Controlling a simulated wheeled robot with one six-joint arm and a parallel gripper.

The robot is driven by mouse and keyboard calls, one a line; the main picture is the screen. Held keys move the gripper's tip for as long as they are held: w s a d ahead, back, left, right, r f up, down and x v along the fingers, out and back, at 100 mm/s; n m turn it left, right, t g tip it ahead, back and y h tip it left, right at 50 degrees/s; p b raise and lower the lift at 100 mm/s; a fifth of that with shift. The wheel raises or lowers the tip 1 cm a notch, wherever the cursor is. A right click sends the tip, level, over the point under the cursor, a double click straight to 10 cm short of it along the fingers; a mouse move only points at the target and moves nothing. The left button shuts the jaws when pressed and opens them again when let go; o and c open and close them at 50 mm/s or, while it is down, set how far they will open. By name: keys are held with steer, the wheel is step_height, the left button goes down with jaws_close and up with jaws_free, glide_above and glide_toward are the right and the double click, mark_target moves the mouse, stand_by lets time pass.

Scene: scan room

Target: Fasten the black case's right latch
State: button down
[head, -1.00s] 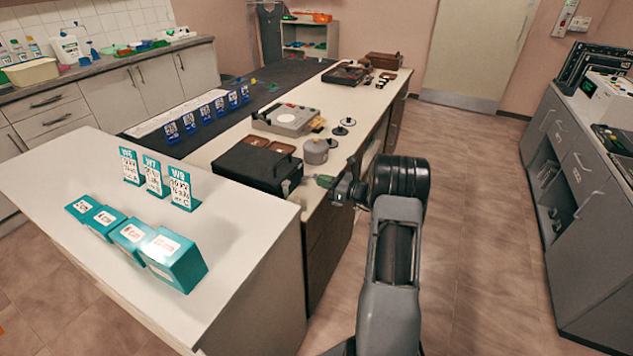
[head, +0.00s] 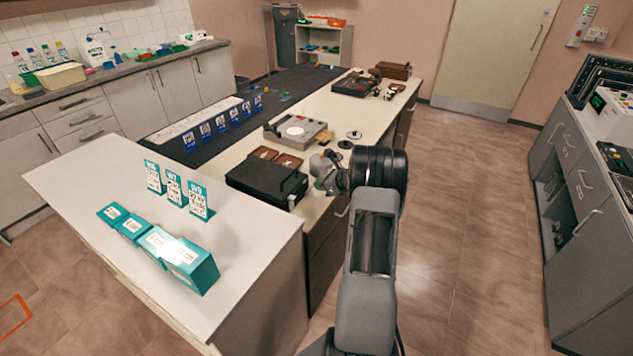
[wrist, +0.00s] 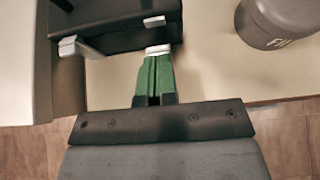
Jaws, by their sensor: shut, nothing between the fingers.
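The black case (head: 262,178) lies shut on the long bench in the head view, and its front edge fills the top of the wrist view (wrist: 115,14). In the wrist view a silver latch piece (wrist: 68,46) sticks out at the case's left, and another silver piece (wrist: 154,21) sits near its right corner. My gripper (wrist: 157,62) has green fingers shut together, holding nothing. Their tips are at a pale piece just below the right latch; I cannot tell if they touch it. In the head view my gripper (head: 326,181) is right of the case, partly hidden by my wrist.
A grey lidded pot (wrist: 278,22) stands close on the right; it also shows behind my gripper in the head view (head: 319,164). A grey device (head: 297,130) lies behind the case. Teal boxes (head: 165,248) and signs stand on the near white table. The floor at right is clear.

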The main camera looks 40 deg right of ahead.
steer(key=shift+w+a+r+g+h+p, duration=0.2)
steer(key=shift+w+r+g+h+p, duration=0.15)
steer(key=shift+g+p, duration=0.2)
steer(key=shift+w+a+g, duration=0.1)
steer(key=shift+g, duration=0.15)
steer(key=shift+w+a+r+p, duration=0.15)
steer(key=shift+w+p, duration=0.1)
steer(key=shift+p, duration=0.3)
steer(key=shift+r, duration=0.1)
steer(key=shift+r+p, duration=0.6)
steer(key=shift+r, duration=0.15)
